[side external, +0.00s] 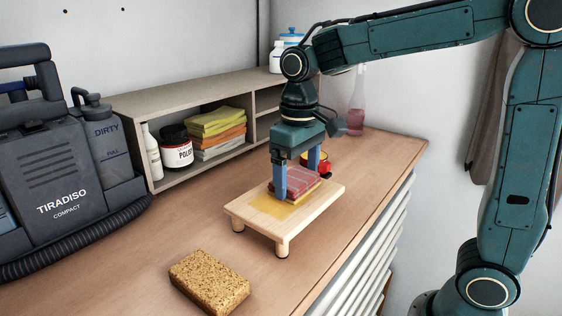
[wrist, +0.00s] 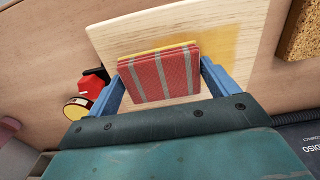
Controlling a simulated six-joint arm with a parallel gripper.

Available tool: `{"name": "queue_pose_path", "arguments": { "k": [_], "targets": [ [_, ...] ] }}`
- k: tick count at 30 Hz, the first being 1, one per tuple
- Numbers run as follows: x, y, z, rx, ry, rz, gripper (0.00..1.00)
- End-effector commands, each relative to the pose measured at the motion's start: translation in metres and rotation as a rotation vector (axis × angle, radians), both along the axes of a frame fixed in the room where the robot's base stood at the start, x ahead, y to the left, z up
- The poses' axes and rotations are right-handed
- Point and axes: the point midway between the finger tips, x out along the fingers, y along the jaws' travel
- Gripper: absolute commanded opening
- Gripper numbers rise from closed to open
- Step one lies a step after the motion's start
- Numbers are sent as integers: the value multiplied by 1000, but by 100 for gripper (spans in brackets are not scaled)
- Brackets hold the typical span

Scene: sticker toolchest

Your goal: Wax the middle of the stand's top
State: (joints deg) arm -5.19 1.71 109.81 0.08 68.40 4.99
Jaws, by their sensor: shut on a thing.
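The stand (side external: 318,205) is a small light wooden platform on short legs, standing on the workbench. A yellowish wax patch (side external: 268,205) lies on its top; it also shows in the wrist view (wrist: 222,44). My gripper (side external: 297,188) is over the stand, its blue fingers shut on a folded red cloth (side external: 297,178) with grey stripes. In the wrist view the cloth (wrist: 160,76) sits between the fingers, with a yellow layer along its far edge. The cloth is low at the stand's top, beside the patch. Its underside is hidden, so I cannot tell whether it touches.
A sponge (side external: 210,283) lies in front. A grey cleaning machine (side external: 62,160) with a hose is at the left. A shelf (side external: 205,100) holds folded cloths and a polish jar. A pink bottle (side external: 357,100) stands behind.

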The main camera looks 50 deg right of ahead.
Motion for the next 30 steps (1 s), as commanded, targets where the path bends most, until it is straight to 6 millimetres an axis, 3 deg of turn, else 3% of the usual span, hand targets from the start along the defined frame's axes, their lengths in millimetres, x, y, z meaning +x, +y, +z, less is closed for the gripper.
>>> {"name": "queue_pose_path", "arguments": {
  "k": [3, 30],
  "targets": [
    [-1, -8, 0, 0, 0, -3, 65],
    [1, 72, 0, 0, 2, 3, 65]
  ]
}}
